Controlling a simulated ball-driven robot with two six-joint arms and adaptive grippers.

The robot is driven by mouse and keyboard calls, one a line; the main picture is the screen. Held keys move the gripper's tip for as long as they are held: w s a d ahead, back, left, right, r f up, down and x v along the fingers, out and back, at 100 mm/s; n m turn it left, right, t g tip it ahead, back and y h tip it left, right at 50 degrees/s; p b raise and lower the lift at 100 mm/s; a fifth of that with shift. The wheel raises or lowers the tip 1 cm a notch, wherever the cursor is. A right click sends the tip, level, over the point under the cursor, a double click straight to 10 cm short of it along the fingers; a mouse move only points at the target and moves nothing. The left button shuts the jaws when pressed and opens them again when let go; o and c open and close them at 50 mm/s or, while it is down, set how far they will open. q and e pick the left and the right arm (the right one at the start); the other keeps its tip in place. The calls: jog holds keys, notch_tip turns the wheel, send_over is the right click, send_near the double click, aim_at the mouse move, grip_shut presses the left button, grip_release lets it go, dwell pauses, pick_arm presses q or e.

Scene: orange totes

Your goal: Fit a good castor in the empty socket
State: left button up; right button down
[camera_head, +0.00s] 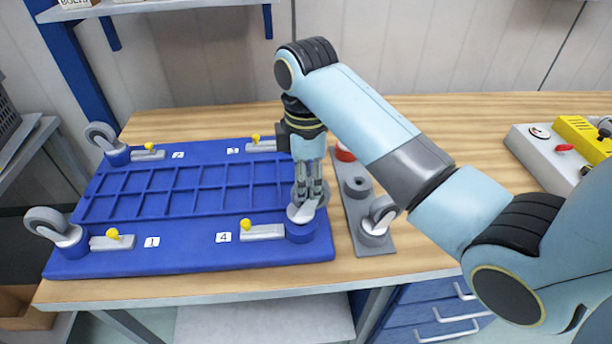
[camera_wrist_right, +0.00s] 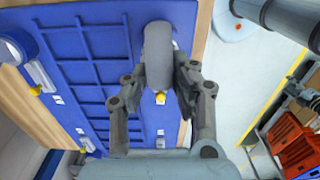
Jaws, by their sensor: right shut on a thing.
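My right gripper (camera_head: 309,192) points down at the front right corner of the blue base (camera_head: 190,250). It is shut on a castor (camera_head: 300,213), directly over the blue socket (camera_head: 302,234) by label 4. I cannot tell whether its stem is fully in. In the right wrist view the held grey wheel (camera_wrist_right: 158,55) is between the fingers (camera_wrist_right: 160,82). Castors stand in the front left socket (camera_head: 55,228) and back left socket (camera_head: 105,140). The back right corner is hidden behind my gripper. My left gripper is out of view.
A grey rack (camera_head: 358,212) beside the base holds a castor (camera_head: 380,212) at its front, an empty-looking holder (camera_head: 356,186) and a red part (camera_head: 344,153) at the back. Latches with yellow knobs (camera_head: 113,234) sit by the sockets. A control box (camera_head: 545,150) stands far right.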

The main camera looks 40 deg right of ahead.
jog(key=shift+f, duration=1.2)
jog(key=c, duration=1)
grip_release()
notch_tip(320, 180, up, 8)
jog(key=shift+f, duration=0.25)
